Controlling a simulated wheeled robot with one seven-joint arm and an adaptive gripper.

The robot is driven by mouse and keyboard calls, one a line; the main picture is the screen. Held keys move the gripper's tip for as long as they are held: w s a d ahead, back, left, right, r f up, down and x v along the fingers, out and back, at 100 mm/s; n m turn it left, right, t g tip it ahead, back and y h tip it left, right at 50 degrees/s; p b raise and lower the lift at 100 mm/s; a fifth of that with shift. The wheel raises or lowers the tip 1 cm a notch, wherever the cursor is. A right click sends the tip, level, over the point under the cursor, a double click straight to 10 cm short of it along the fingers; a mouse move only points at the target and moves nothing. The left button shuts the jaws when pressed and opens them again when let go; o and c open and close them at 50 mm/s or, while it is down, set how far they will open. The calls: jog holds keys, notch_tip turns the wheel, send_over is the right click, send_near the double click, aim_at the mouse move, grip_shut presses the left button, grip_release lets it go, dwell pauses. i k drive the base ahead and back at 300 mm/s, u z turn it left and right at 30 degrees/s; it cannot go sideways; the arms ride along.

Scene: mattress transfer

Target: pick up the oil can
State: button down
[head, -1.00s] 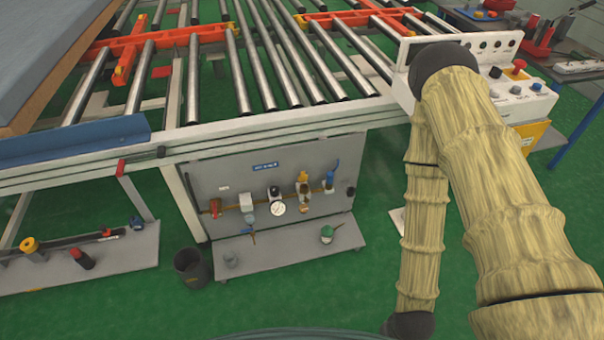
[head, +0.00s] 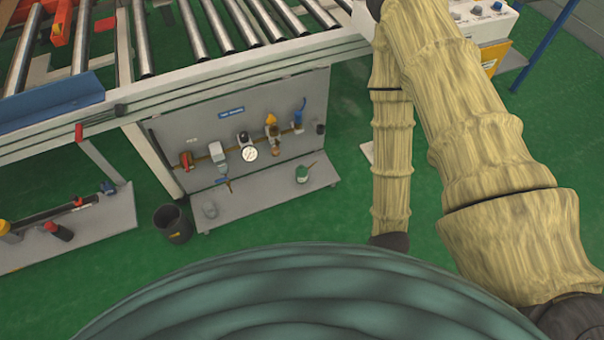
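The oil can looks to be the small green can (head: 302,174) with a thin spout pointing up to the right. It stands on the low grey shelf (head: 245,206) under the roller conveyor, near the shelf's right end. It is small in the head view, so its details are hard to make out. My arm, in a tan ribbed sleeve, fills the right side of the view, to the right of the can and apart from it. My gripper is out of view.
A grey panel (head: 180,138) with a gauge (head: 250,154) and valves stands behind the can. A dark bucket (head: 173,224) stands on the floor left of the shelf. Another low shelf (head: 110,215) holds bottles. Green floor (head: 350,110) is free right of the panel.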

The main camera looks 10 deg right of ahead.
aim_at(301, 171)
jog(key=u, duration=1.8)
jog(key=i, duration=1.65)
jog(key=z, duration=3.1)
